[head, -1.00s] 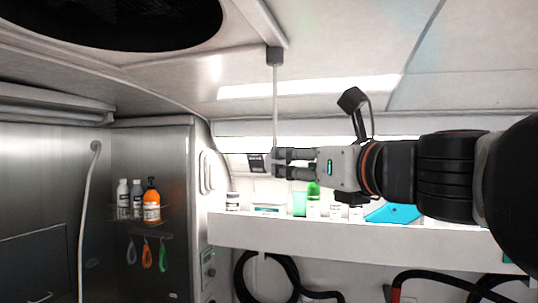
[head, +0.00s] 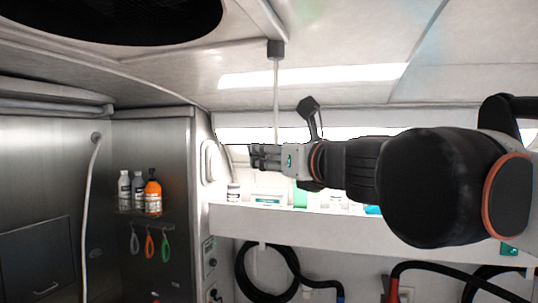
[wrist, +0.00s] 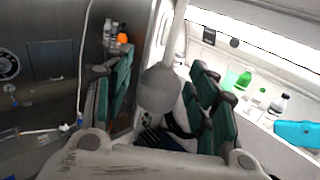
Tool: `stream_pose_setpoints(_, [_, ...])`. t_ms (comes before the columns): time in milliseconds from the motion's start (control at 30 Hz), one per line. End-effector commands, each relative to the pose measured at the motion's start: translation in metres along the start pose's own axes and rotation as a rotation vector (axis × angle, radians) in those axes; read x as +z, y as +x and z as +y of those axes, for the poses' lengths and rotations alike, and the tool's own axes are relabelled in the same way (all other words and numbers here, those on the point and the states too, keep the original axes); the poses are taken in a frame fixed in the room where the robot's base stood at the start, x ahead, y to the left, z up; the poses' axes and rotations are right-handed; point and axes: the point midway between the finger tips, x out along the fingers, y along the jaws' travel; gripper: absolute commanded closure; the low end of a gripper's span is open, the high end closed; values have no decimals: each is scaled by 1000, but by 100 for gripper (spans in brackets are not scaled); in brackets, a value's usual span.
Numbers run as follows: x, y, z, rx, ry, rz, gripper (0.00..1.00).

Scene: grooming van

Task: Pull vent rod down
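The vent rod (head: 276,95) is a thin pale rod hanging from a dark grey bracket (head: 275,49) on the ceiling. Its lower end meets my gripper in the head view. In the wrist view, the rod ends in a rounded grey knob (wrist: 160,90), which appears between my two fingers with a small gap on each side. My gripper (head: 263,157) points left, level, just below the rod's visible part. It also shows in the wrist view (wrist: 160,105), with teal finger pads apart. I see no clear contact with the knob.
A white shelf (head: 340,228) with bottles and boxes runs below my arm. A steel cabinet (head: 180,250) with an orange bottle (head: 153,193) and hanging coloured loops stands left. Black hoses (head: 270,275) hang under the shelf. A round dark ceiling opening (head: 110,20) is at upper left.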

Motion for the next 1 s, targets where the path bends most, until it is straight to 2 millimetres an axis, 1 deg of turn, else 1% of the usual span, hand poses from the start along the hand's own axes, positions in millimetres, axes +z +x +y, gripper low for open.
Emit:
stream_pose_setpoints(33, [0, 0, 0, 0, 0, 0, 58])
stream_pose_setpoints(67, [0, 0, 0, 0, 0, 0, 65])
stream_pose_setpoints(100, [0, 0, 0, 0, 0, 0, 74])
stream_pose_setpoints(167, [0, 0, 0, 0, 0, 0, 88])
stream_pose_setpoints(200, [0, 0, 0, 0, 0, 0, 97])
stream_pose_setpoints(233, [0, 0, 0, 0, 0, 0, 100])
stream_pose_setpoints(367, [-2, 0, 0, 0, 0, 0, 100])
stream_pose_setpoints(467, [-10, 0, 0, 0, 0, 0, 100])
stream_pose_setpoints(567, [-26, 0, 0, 0, 0, 0, 100])
stream_pose_setpoints(700, [-53, 0, 0, 0, 0, 0, 100])
stream_pose_setpoints(800, [-65, 0, 0, 0, 0, 0, 100])
stream_pose_setpoints(1000, [-65, 0, 0, 0, -1, 0, 100])
